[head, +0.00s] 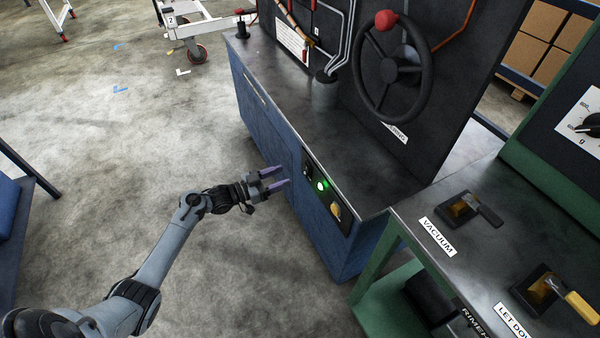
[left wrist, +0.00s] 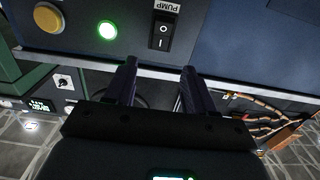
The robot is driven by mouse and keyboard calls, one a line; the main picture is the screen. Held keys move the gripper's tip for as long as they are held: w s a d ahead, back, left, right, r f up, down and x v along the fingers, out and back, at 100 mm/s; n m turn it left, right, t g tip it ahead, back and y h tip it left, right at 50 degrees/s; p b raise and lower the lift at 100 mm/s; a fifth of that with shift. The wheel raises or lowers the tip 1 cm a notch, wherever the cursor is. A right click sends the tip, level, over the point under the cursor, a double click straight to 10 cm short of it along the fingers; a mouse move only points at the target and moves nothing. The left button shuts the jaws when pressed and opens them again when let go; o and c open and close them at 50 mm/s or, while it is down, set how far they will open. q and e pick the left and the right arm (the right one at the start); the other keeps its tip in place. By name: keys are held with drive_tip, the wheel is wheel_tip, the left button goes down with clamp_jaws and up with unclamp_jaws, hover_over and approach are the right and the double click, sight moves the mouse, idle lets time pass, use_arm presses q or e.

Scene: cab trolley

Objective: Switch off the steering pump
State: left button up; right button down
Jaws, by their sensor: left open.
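The steering pump's black rocker switch (left wrist: 163,31) sits under an upside-down PUMP label (left wrist: 167,6) in the left wrist view. Beside it on the same panel are a lit green lamp (left wrist: 107,30) and a yellow button (left wrist: 48,17). In the head view the lamp (head: 321,185) glows on the blue cabinet's front. My left gripper (head: 282,178) is open and empty, just in front of the panel's switch end. In the left wrist view its fingers (left wrist: 158,72) are apart, short of the switch and not visibly touching it. Which rocker side is pressed is unclear. My right gripper is out of view.
The blue cabinet (head: 262,120) carries a black steering wheel (head: 388,72) above. A green bench (head: 470,240) with a VACUUM lever and a yellow-handled lever stands to the right. A white trolley (head: 200,28) is at the back.

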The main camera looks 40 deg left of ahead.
sight(306, 167)
use_arm(q)
drive_tip(key=b+x, duration=0.3)
drive_tip(key=x, duration=0.5)
drive_tip(key=shift+s, duration=0.1)
clamp_jaws()
drive_tip(key=shift+f+t+b, duration=0.3)
drive_tip(key=shift+f+b, duration=0.05)
drive_tip(key=shift+b, duration=0.1)
drive_tip(key=t+b, duration=0.1)
drive_tip(key=b, duration=0.1)
drive_tip(key=f+t+h+b, duration=0.1)
drive_tip(key=t+b, duration=0.1)
drive_tip(key=b, duration=0.1)
drive_tip(key=shift+s+a+h, duration=0.15)
drive_tip(key=shift+h, duration=0.15)
drive_tip(key=shift+r+t+b, duration=0.15)
drive_tip(key=shift+t+b, duration=0.35)
drive_tip(key=shift+b, duration=0.1)
unclamp_jaws()
